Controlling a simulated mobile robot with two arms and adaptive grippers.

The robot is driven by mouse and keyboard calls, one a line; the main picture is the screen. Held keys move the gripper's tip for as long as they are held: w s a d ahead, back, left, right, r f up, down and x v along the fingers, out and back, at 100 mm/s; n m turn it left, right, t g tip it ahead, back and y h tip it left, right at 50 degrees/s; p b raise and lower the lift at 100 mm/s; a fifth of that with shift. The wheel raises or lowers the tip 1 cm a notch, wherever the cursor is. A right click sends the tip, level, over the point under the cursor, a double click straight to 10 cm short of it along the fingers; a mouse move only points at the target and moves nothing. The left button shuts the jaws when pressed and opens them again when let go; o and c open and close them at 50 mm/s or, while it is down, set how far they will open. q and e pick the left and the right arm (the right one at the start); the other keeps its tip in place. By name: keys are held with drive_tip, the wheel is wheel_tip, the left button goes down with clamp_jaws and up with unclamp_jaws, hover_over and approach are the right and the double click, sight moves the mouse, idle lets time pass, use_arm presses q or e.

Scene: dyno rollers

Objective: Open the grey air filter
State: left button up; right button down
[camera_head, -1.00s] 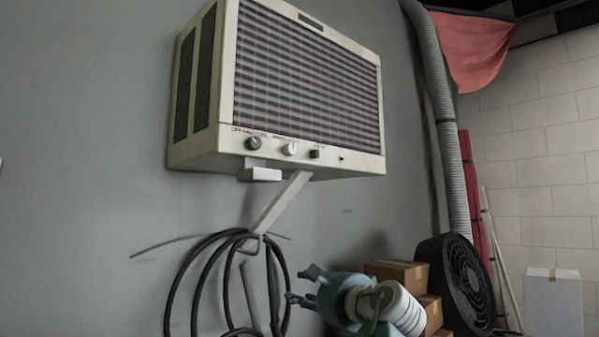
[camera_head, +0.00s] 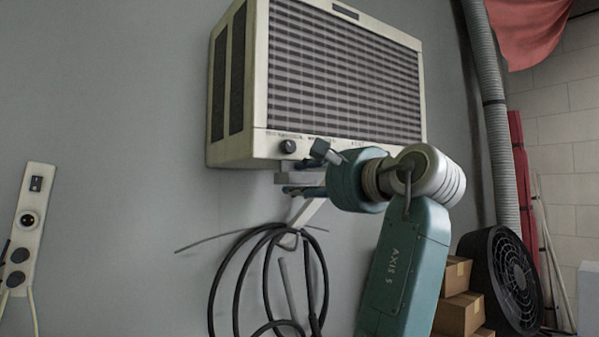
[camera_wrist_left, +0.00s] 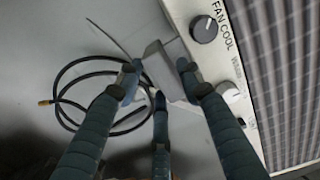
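A cream unit (camera_head: 240,150) with a grey slatted front grille (camera_head: 345,75) hangs on the wall in the head view. I take the grille as the grey air filter; it looks closed. My left gripper (camera_head: 305,172) is just below the unit's lower front edge and hides some of its knobs. In the left wrist view, its fingers (camera_wrist_left: 158,78) are spread apart around the end of a pale grey bracket piece (camera_wrist_left: 162,68) under the unit. I cannot tell whether they touch it. The grille (camera_wrist_left: 285,75) is to the right there, beside a dark knob (camera_wrist_left: 204,29). My right gripper is not in view.
A black cable coil (camera_head: 265,285) hangs on the bracket below the unit. A socket panel (camera_head: 27,225) is on the wall at left. Cardboard boxes (camera_head: 458,310), a black fan (camera_head: 510,280) and a grey duct hose (camera_head: 490,110) stand at right.

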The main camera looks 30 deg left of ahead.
use_arm(q)
drive_tip(key=shift+w+a+r, duration=0.15)
drive_tip(key=shift+w+a, duration=0.05)
drive_tip(key=shift+a, duration=0.35)
drive_tip(key=shift+w+a+p, duration=0.3)
drive_tip(key=shift+a, duration=0.15)
drive_tip(key=shift+f, duration=0.2)
